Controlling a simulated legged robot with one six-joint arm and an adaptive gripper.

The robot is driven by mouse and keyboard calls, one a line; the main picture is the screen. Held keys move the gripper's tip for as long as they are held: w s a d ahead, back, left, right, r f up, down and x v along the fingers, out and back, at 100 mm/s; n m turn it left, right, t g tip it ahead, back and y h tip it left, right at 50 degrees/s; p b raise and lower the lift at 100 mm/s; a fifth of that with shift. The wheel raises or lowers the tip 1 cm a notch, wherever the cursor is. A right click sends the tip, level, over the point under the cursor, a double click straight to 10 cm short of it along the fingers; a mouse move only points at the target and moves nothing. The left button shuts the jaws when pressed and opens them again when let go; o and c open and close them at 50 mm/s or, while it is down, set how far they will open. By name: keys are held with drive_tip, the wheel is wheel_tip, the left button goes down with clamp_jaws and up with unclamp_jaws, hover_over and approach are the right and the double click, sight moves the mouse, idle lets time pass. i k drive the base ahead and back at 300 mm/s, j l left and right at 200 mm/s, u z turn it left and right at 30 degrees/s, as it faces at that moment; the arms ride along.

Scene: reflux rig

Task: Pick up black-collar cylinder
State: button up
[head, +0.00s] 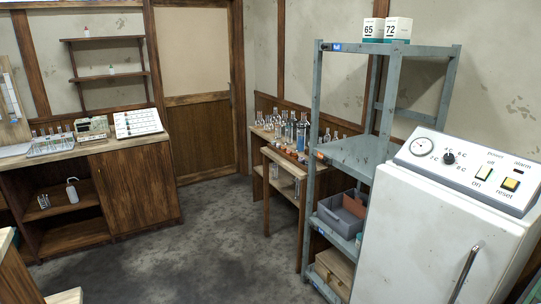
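I cannot make out the black-collar cylinder for certain; at this size no black collar can be told on any vessel. Several clear glass vessels, with some bluish bottles (291,130) among them, stand close together on a wooden table (268,152) against the back wall, partly behind the grey metal rack. More small glassware (52,142) stands in a rack on the wooden counter (105,147) at the left. My gripper is not in view.
The grey metal rack (345,152) holds a grey bin (341,213), with two boxes numbered 65 (373,29) and 72 (397,29) on top. A white cabinet (420,240) with a control panel fills the right front. The grey floor (215,240) between counter and rack is clear.

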sight(301, 127)
drive_tip(key=i+j+u, duration=0.15)
drive_tip(key=i+u, duration=0.2)
drive_tip(key=i, duration=0.15)
drive_tip(key=i+u, duration=0.3)
drive_tip(key=i, duration=0.2)
drive_tip(key=i+u, duration=0.35)
drive_tip(key=i, duration=0.15)
drive_tip(key=i+l+z, duration=0.1)
drive_tip(key=i+z, duration=0.3)
drive_tip(key=i, duration=0.35)
drive_tip(key=i+j+z, duration=0.15)
drive_tip(key=i+z, duration=0.25)
drive_tip(key=i, duration=0.6)
